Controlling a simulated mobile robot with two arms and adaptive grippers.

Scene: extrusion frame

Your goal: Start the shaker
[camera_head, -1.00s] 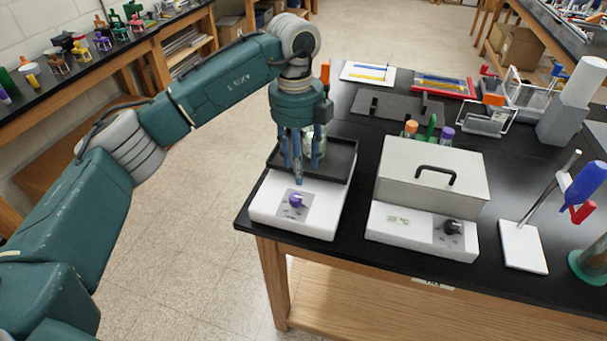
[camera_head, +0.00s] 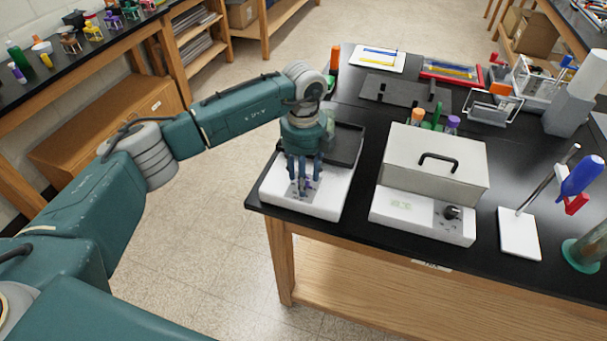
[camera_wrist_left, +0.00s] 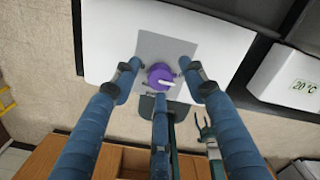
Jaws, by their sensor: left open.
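The shaker (camera_head: 327,200) is a white box with a black tray (camera_head: 348,146) on top, at the left end of the black bench. Its purple knob (camera_wrist_left: 162,78) sits on a grey panel on the front, with a light pointer mark. My left gripper (camera_head: 303,189) points down over the shaker's front panel. In the left wrist view its three blue fingers stand open around the knob, with visible gaps at the two side fingers. In the head view the fingers hide most of the knob. My right gripper is not in view.
A heating block with a beige lid (camera_head: 435,160) and black dial (camera_head: 452,212) stands right of the shaker. Right of it is a stand with a white base (camera_head: 519,234). A black rack (camera_head: 405,91) lies behind. The bench edge runs close in front of the shaker.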

